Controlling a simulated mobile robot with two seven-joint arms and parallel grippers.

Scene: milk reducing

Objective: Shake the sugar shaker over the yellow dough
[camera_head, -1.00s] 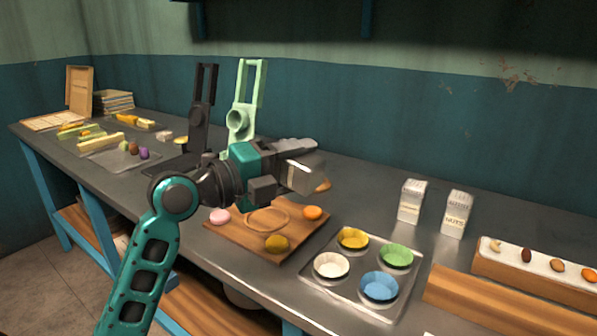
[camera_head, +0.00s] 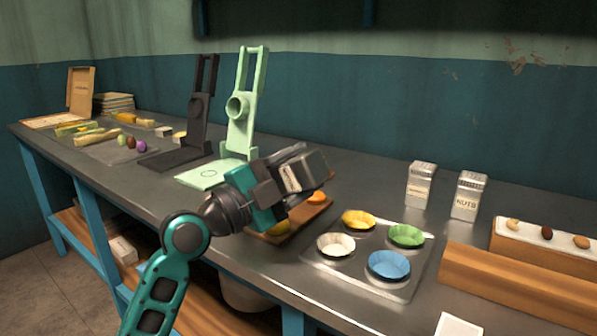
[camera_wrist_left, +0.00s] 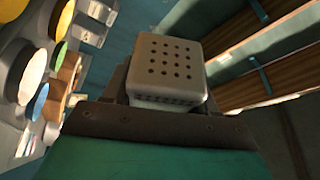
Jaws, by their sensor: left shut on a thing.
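My left gripper (camera_head: 285,175) is shut on a metal shaker (camera_head: 306,172). The shaker is held tilted above the wooden board, and its label is partly covered by the fingers. In the left wrist view the square shaker top (camera_wrist_left: 172,62) with rows of holes shows between the fingers. The yellow dough (camera_head: 281,229) lies on the wooden board (camera_head: 304,216), below the gripper and partly hidden by it. An orange dough piece (camera_head: 317,197) lies further back on the board. The rest of the board is hidden by my arm. My right gripper is not in view.
A metal tray with several coloured cups (camera_head: 389,265) stands right of the board. Two labelled shakers (camera_head: 421,185) (camera_head: 468,196) stand behind it. A green press (camera_head: 243,115) and a black press (camera_head: 198,115) stand behind the gripper. A wooden box (camera_head: 520,275) is at right.

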